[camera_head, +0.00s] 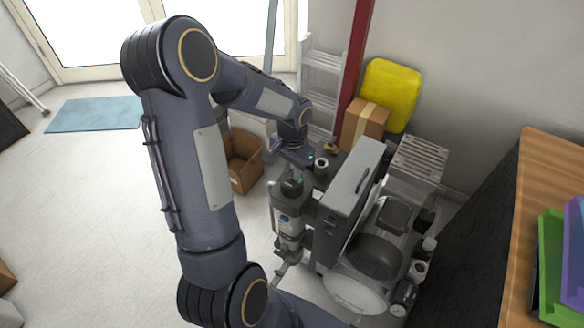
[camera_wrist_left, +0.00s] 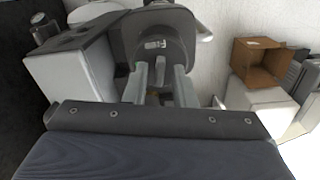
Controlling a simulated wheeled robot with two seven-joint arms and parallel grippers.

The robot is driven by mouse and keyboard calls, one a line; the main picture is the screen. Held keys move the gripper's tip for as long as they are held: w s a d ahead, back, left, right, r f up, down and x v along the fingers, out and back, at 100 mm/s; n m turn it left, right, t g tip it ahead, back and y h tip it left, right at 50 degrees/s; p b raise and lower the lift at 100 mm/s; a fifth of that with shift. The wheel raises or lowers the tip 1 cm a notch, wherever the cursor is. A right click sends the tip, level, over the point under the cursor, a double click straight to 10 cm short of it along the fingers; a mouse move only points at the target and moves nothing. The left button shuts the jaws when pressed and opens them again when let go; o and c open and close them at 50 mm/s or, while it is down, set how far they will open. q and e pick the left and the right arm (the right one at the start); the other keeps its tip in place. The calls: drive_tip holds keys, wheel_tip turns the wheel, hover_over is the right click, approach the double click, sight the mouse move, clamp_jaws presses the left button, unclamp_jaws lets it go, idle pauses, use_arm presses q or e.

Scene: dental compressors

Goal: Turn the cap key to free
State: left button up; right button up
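The dental compressor (camera_head: 350,190) stands on the floor in the middle of the head view, with a grey box-like housing and dark parts. A black cap (camera_head: 292,186) with a green mark tops the cylinder at its left side. My left gripper (camera_head: 303,158) is above the compressor's back left part, close to this cap. In the left wrist view its two pale fingers (camera_wrist_left: 161,80) are apart, in front of a dark rounded part with a white label (camera_wrist_left: 154,44). I cannot make out the cap key clearly or tell whether the fingers touch it. My right gripper is not in view.
An open cardboard box (camera_head: 243,165) stands on the floor left of the compressor. A closed carton (camera_head: 363,124) and a yellow container (camera_head: 390,92) are behind it. A wooden-topped table (camera_head: 545,170) is at the right. The floor at left is mostly clear.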

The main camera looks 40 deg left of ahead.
sight(292, 173)
use_arm(q)
clamp_jaws()
drive_tip(key=shift+f+n+b, duration=0.15)
drive_tip(key=shift+n+b, duration=0.55)
drive_tip(key=shift+n, duration=1.1)
drive_tip(key=shift+r, duration=0.2)
drive_tip(key=shift+o, duration=1)
unclamp_jaws()
wheel_tip(292, 173, up, 8)
drive_tip(key=shift+f, duration=0.2)
drive_tip(key=shift+r, duration=0.1)
